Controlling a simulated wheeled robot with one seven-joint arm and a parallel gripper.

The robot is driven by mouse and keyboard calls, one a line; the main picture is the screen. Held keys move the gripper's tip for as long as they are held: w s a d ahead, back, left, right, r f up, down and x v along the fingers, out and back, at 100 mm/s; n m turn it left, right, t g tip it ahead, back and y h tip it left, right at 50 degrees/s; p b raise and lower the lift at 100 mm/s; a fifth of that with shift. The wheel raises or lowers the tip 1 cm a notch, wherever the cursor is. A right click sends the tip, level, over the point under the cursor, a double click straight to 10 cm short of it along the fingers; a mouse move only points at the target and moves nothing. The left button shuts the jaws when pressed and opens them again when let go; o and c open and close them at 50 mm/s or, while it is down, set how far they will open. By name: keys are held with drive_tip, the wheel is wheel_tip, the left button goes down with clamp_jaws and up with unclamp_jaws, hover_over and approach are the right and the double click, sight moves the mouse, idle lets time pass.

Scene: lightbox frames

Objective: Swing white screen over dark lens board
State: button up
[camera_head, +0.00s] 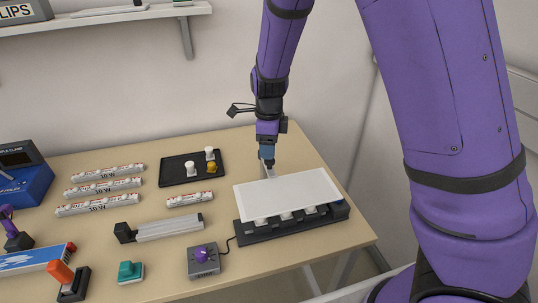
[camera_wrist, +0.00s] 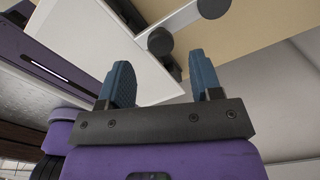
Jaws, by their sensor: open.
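The white screen (camera_head: 290,194) is a flat rectangular panel at the right of the table in the head view. It lies over the back part of the dark lens board (camera_head: 262,233), whose front row of pale pieces shows below its front edge. I cannot tell whether panel and board touch. My gripper (camera_head: 268,158) is at the panel's back left, by a pale bar there. In the wrist view, my gripper (camera_wrist: 162,78) has its blue fingers apart with nothing held between them. The white panel (camera_wrist: 85,50) and dark round knobs (camera_wrist: 160,41) show beyond the fingers.
A black tray (camera_head: 170,180) with white and yellow knobs lies left of my gripper. Several white tubes (camera_head: 105,188), a grey bar (camera_head: 165,228) and a grey box with a purple knob (camera_head: 203,262) lie further left and in front. A wall shelf (camera_head: 110,17) hangs behind.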

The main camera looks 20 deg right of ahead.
wheel_tip(320, 180, up, 6)
drive_tip(key=shift+r, duration=0.15)
idle(0.4)
drive_tip(key=s+d+r+n+t+y, duration=0.2)
drive_tip(key=s+d+r+n, duration=0.7)
drive_tip(key=s+r+n, duration=0.3)
drive_tip(key=s+d+r+n+t+h, duration=0.1)
drive_tip(key=s+d+r+n, duration=0.1)
drive_tip(key=s+n, duration=0.3)
drive_tip(key=s+d+r+n+t+h, duration=0.1)
drive_tip(key=s+r+n, duration=0.3)
drive_tip(key=s, duration=0.6)
drive_tip(key=shift+s+d+n+t, duration=0.15)
drive_tip(key=shift+d+n+t, duration=0.45)
drive_tip(key=shift+n, duration=0.2)
